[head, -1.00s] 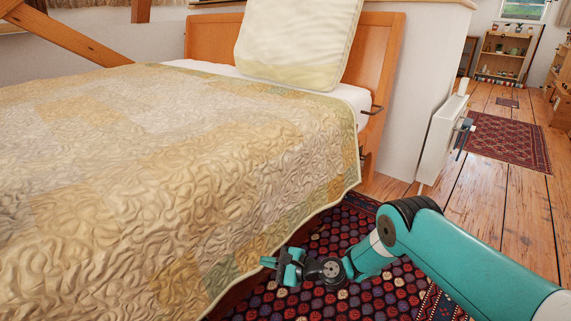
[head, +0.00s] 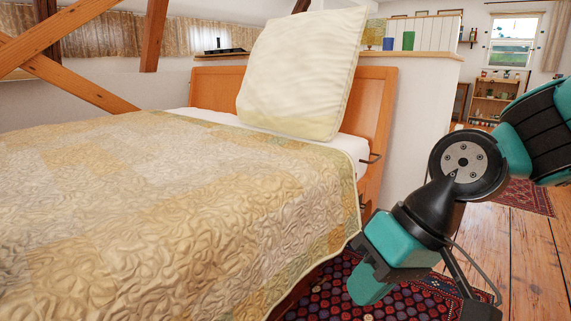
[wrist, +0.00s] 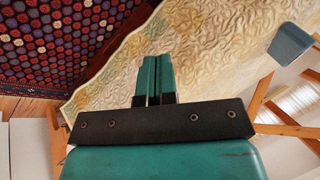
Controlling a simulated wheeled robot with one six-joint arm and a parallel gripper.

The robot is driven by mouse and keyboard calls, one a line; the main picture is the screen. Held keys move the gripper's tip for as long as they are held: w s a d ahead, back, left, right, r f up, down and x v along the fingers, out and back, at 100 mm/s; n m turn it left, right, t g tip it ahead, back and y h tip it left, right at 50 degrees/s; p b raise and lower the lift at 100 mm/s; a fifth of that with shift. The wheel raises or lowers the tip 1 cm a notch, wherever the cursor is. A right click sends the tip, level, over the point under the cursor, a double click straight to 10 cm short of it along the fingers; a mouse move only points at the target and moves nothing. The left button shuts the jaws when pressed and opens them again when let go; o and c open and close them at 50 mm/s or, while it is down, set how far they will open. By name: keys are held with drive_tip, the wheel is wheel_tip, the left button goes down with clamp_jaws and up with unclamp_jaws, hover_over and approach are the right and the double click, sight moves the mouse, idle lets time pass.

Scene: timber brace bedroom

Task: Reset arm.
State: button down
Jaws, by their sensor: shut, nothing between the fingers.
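My gripper (wrist: 153,78) is shut and empty in the wrist view, its two teal fingers side by side. In the head view, my arm is folded at the right, and the teal gripper body (head: 390,250) hangs beside the bed's near right edge, above the patterned rug. I cannot tell from the head view whether it touches the bed quilt (head: 170,200); the quilt (wrist: 200,45) lies beyond the fingers in the wrist view.
A cream pillow (head: 300,75) leans on the wooden headboard (head: 215,85). The dark red rug (head: 340,295) lies beside the bed. Plank floor (head: 490,240) is open at the right.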

drive_tip(key=s+d+n+h, duration=0.2)
drive_tip(key=s+d, duration=0.3)
drive_tip(key=s, duration=0.3)
wheel_tip(320, 180, up, 38)
drive_tip(key=p, duration=3.8)
drive_tip(key=shift+r, duration=0.25)
